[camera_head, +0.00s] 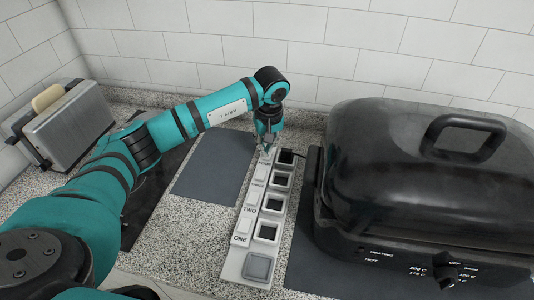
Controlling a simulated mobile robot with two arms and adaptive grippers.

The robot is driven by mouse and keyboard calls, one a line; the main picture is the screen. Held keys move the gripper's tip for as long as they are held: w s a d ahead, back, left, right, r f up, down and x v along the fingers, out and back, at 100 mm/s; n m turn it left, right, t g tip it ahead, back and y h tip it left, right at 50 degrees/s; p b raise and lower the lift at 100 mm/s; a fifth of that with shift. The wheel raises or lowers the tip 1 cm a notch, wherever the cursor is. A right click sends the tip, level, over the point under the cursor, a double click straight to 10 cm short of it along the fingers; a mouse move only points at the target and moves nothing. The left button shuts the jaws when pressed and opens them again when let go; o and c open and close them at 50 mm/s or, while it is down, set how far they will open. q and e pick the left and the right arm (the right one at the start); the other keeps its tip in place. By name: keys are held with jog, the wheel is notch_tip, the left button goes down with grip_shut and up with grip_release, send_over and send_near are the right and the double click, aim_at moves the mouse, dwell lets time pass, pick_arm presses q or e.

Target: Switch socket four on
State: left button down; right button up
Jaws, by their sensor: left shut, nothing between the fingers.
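A light grey power strip (238,262) lies on the counter, running from the front toward the wall. Its rocker switches stand in a column on the left, with labels ONE (241,239) and TWO (249,210) readable and the upper labels small. Dark square sockets (267,232) line its right side, and a larger grey square button (258,267) sits at the front end. My left gripper (266,151) is shut and empty, pointing down at the far end of the strip, over the farthest switch. Its fingertips cover that switch, so I cannot tell its position or whether they touch. My right gripper is not in view.
A large black roaster (400,175) with a handled lid stands close on the right. A silver toaster (68,125) with bread (47,98) stands at the left. A dark grey mat (211,168) lies left of the strip. A tiled wall closes the back.

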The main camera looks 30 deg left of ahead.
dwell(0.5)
pick_arm(q)
jog(key=shift+f+b, duration=0.95)
jog(key=shift+f, duration=0.25)
dwell(0.3)
jog(key=shift+r, duration=0.1)
jog(key=shift+r+p, duration=1.9)
jog(key=shift+r, duration=1.6)
jog(key=shift+f, duration=0.1)
